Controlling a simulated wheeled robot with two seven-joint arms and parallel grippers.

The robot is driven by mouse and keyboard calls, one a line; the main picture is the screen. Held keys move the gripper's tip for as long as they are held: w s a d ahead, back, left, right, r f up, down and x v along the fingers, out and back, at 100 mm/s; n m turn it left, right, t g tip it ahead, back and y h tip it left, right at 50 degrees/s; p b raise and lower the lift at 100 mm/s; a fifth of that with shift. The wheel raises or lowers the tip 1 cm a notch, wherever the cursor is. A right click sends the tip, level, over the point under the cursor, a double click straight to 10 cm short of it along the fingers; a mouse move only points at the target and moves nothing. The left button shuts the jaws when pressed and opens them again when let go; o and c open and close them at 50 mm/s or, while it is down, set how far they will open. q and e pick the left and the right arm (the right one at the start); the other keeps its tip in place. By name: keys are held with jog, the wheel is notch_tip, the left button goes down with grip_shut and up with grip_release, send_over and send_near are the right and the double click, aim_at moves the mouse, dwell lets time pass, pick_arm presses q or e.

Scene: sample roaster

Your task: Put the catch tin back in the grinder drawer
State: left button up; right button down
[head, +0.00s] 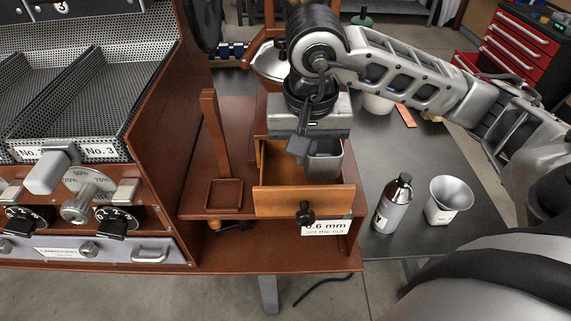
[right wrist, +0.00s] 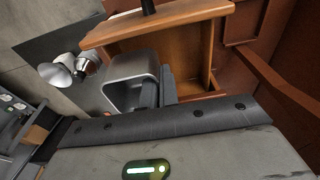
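The catch tin (head: 323,164) is a dark grey, open-topped box with rounded corners. My right gripper (head: 303,147) is shut on one wall of it. In the right wrist view, the fingers (right wrist: 158,92) pinch the wall of the tin (right wrist: 126,73). The wooden grinder drawer (head: 290,202) is pulled open, with a black knob on its front. The tin is over the right part of the drawer, and its lower part overlaps the opening. Whether it touches the drawer floor is hidden. The drawer (right wrist: 180,52) looks empty in the right wrist view. My left gripper is not in view.
A label reading 0.6 mm (head: 326,228) is by the drawer front. A wooden post (head: 217,140) rises at left, beside the roaster (head: 95,190).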

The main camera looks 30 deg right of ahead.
aim_at(304, 168)
notch_tip(304, 168, down, 4)
jog(key=w+p, duration=0.1)
jog(key=w, duration=0.1)
jog(key=w+a, duration=0.1)
jog(key=w, duration=0.1)
jog(key=shift+w+a+p, duration=0.15)
jog(key=shift+p, duration=0.25)
jog(key=shift+f, duration=0.7)
jog(key=shift+f+b, duration=0.25)
jog(key=shift+b, duration=0.05)
jog(key=c, duration=1.7)
grip_release()
jog(key=shift+r, duration=0.1)
